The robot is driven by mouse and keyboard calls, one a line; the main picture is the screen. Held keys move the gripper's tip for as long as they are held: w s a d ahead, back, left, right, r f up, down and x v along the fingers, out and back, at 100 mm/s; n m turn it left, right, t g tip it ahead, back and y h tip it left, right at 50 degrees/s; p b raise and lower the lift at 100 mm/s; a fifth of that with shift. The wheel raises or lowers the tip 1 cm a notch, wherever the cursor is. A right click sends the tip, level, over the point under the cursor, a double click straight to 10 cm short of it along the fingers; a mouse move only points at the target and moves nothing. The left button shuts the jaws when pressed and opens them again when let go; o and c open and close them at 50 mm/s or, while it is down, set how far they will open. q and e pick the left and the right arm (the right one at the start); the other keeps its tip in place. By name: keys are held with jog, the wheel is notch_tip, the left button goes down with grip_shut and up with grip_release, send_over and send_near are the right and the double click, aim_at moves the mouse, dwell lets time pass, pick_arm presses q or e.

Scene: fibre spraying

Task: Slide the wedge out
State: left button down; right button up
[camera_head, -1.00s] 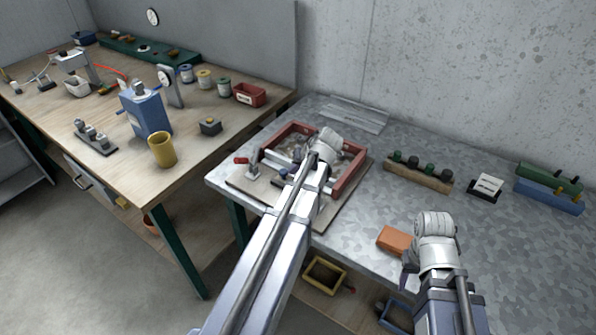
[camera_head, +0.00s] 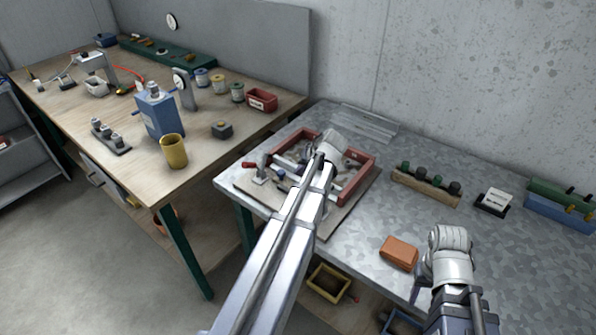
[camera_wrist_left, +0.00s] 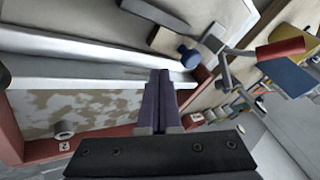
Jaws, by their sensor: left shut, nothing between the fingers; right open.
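A red frame (camera_head: 357,180) with pale metal bars lies on a board on the metal table; its red edge also shows in the wrist view (camera_wrist_left: 105,131). My left gripper (camera_wrist_left: 160,76) is shut and empty, its dark fingertips over the frame beside a long pale bar (camera_wrist_left: 85,52). In the head view my arm hides most of the frame's middle. A dark grey tapered bar (camera_wrist_left: 155,14) and a blue knob (camera_wrist_left: 187,56) lie beyond the fingertips; I cannot tell whether that bar is the wedge. My right gripper (camera_head: 414,291), mostly hidden by its wrist, is open near the table's front edge.
A red-handled clamp (camera_head: 255,168) stands at the frame's left; its handle shows in the wrist view (camera_wrist_left: 280,49). An orange block (camera_head: 399,252) lies near my right wrist. A wooden rack (camera_head: 427,185) stands behind. The metal table between frame and block is clear.

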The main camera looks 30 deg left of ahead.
pick_arm(q)
jog(key=shift+d+r+p, duration=0.75)
jog(key=shift+d+r, duration=0.1)
jog(key=shift+d, duration=0.15)
pick_arm(e)
jog(key=shift+w+d+r, duration=0.15)
jog(key=shift+d+r, duration=0.3)
jog(key=shift+r, duration=0.35)
jog(key=shift+a+r+p, duration=0.2)
jog(key=shift+r+p, duration=0.25)
jog(key=shift+r, duration=0.05)
jog(key=shift+a+r+p, duration=0.2)
jog(key=shift+r+p, duration=0.25)
pick_arm(q)
jog(key=p+v, duration=0.5)
jog(key=v, duration=0.3)
pick_arm(e)
jog(key=r, duration=0.5)
jog(key=shift+d, duration=0.2)
pick_arm(q)
jog(key=shift+a, duration=0.1)
pick_arm(e)
jog(key=shift+f, duration=0.1)
